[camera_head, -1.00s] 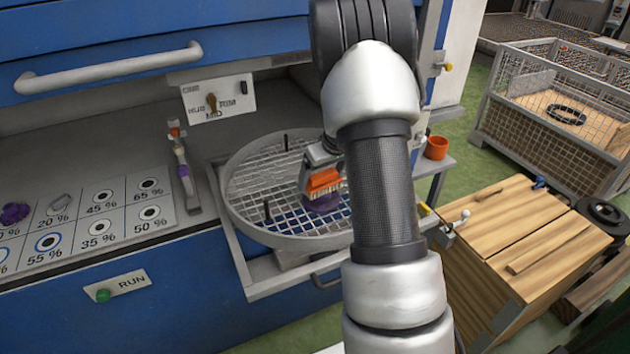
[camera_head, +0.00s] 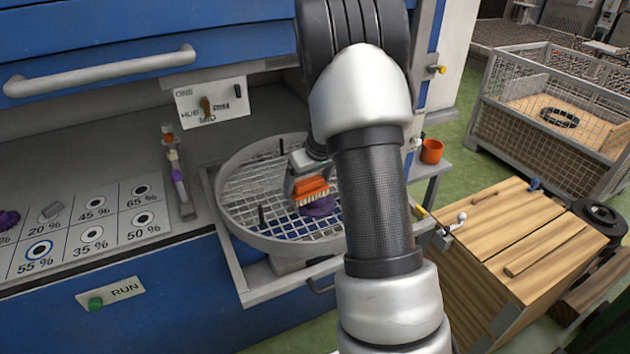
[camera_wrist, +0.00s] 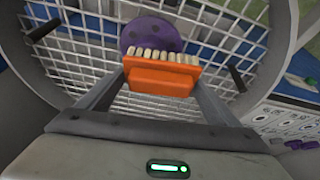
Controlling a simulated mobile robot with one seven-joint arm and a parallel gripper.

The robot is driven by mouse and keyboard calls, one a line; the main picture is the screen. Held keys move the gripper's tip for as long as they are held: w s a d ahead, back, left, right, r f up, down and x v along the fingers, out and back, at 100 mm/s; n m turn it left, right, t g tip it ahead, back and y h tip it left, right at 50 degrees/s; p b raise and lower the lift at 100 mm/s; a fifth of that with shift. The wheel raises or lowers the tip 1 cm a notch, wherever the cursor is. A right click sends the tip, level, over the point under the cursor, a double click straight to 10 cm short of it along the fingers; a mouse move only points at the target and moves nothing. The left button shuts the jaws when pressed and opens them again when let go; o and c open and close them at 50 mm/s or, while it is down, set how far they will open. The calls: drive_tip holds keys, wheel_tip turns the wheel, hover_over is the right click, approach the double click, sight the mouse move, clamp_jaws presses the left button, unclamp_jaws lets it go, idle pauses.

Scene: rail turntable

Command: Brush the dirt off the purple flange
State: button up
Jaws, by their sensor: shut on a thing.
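The purple flange (camera_head: 321,207) lies on the mesh of the round turntable basket (camera_head: 238,236), partly hidden by the brush and my arm. In the wrist view the flange (camera_wrist: 150,34) is a purple disc with darker spots on its face; I cannot tell whether they are dirt or holes. My gripper (camera_head: 308,184) is shut on an orange brush (camera_head: 311,187) with pale bristles. In the wrist view the brush (camera_wrist: 162,77) sits between both fingers, its bristles at the near edge of the flange. Whether they touch it is not clear.
Dark upright pins (camera_head: 261,216) stand in the basket. A panel of percent marks (camera_head: 92,232) holds a grey piece and another purple piece at left. A knob plate (camera_head: 212,103) and a RUN button (camera_head: 95,303) are on the blue machine. An orange cup (camera_head: 431,151) stands at right.

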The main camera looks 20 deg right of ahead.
drive_tip(key=shift+d+f+b, duration=0.15)
drive_tip(key=shift+d+b, duration=0.3)
drive_tip(key=shift+d, duration=0.35)
drive_tip(key=shift+w+d+r+b, duration=0.15)
drive_tip(key=shift+d+b, duration=0.15)
drive_tip(key=shift+d, duration=0.5)
drive_tip(key=shift+s+d+r+b, duration=0.1)
drive_tip(key=shift+d+b, duration=0.15)
drive_tip(key=shift+d, duration=0.55)
drive_tip(key=shift+a+f, duration=0.1)
drive_tip(key=shift+a, duration=2.35)
drive_tip(key=shift+d+f+b, duration=0.15)
drive_tip(key=shift+d+b, duration=0.4)
drive_tip(key=shift+d, duration=0.05)
drive_tip(key=shift+d+b, duration=0.65)
drive_tip(key=shift+d, duration=1.2)
drive_tip(key=shift+a, duration=2.55)
drive_tip(key=shift+d+r+b, duration=0.15)
drive_tip(key=shift+d+b, duration=0.2)
drive_tip(key=shift+d, duration=0.95)
drive_tip(key=shift+d+r+b, duration=0.1)
drive_tip(key=shift+d+b, duration=0.2)
drive_tip(key=shift+d, duration=0.95)
drive_tip(key=shift+a+f, duration=0.1)
drive_tip(key=shift+a, duration=2.4)
